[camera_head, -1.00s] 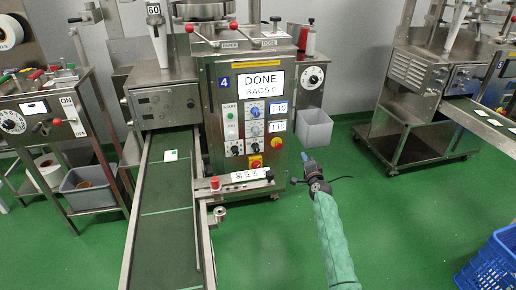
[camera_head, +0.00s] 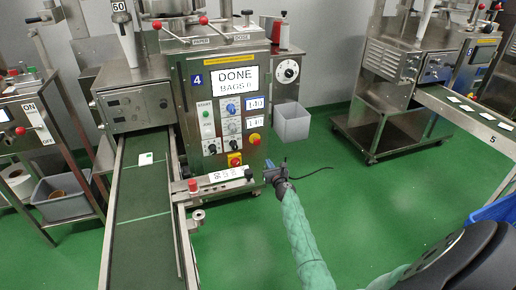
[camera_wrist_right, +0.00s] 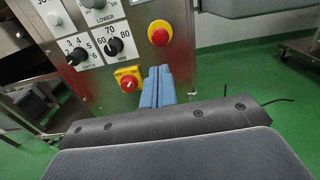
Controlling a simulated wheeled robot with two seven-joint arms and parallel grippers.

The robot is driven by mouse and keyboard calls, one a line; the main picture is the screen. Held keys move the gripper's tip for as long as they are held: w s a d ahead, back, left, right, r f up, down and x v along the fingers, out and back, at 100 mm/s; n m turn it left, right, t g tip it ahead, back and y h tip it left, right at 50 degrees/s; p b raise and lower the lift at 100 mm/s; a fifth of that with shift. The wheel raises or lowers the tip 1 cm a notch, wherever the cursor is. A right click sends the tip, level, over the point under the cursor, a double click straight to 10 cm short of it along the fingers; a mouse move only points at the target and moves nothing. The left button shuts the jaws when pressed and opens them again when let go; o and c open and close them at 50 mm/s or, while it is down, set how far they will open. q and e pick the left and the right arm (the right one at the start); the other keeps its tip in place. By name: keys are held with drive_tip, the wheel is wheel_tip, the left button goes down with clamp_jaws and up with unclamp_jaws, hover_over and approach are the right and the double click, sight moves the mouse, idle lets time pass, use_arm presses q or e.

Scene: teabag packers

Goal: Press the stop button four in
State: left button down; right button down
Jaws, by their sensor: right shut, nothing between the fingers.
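Machine four (camera_head: 218,95) has a steel front panel with a blue "4" label and a screen (camera_head: 238,80) reading "DONE". Its red stop button (camera_head: 254,138) sits in a yellow collar at the panel's right side. It also shows in the right wrist view (camera_wrist_right: 159,33), above the fingertips. My right gripper (camera_head: 269,163) is shut and empty, its blue fingers pressed together. It is in front of the panel's lower right, below and slightly right of the button. In the right wrist view, the fingers (camera_wrist_right: 159,76) point up toward the button, apparently apart from it. My left gripper is out of view.
A red rotary switch on a yellow plate (camera_head: 235,160) is close below left of the button; it also shows in the right wrist view (camera_wrist_right: 128,79). A rail with a red knob (camera_head: 193,185) and a conveyor (camera_head: 140,215) lie left. Green floor at right is open.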

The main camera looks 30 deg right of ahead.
idle(0.4)
drive_tip(key=b, duration=0.4)
approach(257, 143)
drive_tip(key=x, duration=0.5)
drive_tip(key=shift+d+f, duration=0.15)
drive_tip(key=shift+f, duration=0.1)
drive_tip(key=shift+x, duration=0.8)
drive_tip(key=shift+w, duration=0.1)
